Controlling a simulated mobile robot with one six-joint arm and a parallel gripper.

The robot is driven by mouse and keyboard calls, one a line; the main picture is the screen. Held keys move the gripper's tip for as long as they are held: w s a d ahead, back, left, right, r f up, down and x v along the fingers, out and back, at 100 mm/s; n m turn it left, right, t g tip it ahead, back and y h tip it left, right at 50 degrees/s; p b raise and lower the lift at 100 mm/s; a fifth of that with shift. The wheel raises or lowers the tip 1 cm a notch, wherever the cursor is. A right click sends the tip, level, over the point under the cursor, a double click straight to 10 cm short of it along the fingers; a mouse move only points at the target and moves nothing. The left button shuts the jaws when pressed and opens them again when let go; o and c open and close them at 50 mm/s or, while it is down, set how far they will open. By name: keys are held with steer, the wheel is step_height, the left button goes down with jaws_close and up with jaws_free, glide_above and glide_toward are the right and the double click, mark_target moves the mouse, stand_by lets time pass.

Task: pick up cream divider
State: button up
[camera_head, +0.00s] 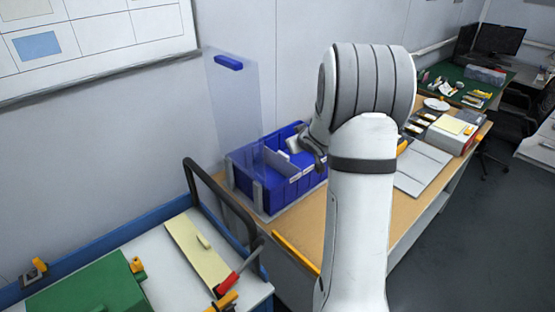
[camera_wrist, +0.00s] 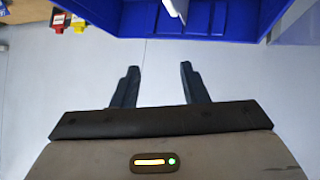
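A flat cream panel (camera_head: 190,245) with a small raised grip lies on the pale bench at the lower left; it is the cream piece that best fits the divider, though I cannot be sure. My gripper (camera_head: 318,158) is by the right side of the blue bin (camera_head: 250,190), mostly hidden behind my arm, and is far from the cream panel. In the wrist view my gripper (camera_wrist: 157,82) has its two dark fingers apart with nothing between them. The blue bin (camera_wrist: 215,25) fills the top of that view, beyond the fingertips. The cream panel does not show there.
A clear upright panel (camera_head: 235,110) with a blue handle stands at the bin's left. A dark curved bar (camera_head: 222,200) and a red-handled tool (camera_head: 232,280) are near the cream panel. A green block (camera_head: 90,287) is at lower left. A wooden table (camera_head: 300,232) holds the bin.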

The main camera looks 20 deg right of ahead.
step_height(320, 180, down, 4)
steer(key=w+d+y, duration=0.2)
steer(key=w+d, duration=0.1)
steer(key=n+t+y+p, duration=0.1)
steer(key=n+y+p, duration=0.1)
steer(key=y, duration=0.2)
glide_toward(285, 155)
steer(key=shift+d+f, duration=0.15)
steer(key=shift+f, duration=0.15)
steer(key=shift+w+f, duration=0.15)
steer(key=shift+t, duration=0.3)
steer(key=p+x, duration=0.3)
steer(key=x, duration=0.4)
steer(key=shift+w+a, duration=0.25)
steer(key=shift+a, duration=0.05)
steer(key=shift+c, duration=0.2)
jaws_close()
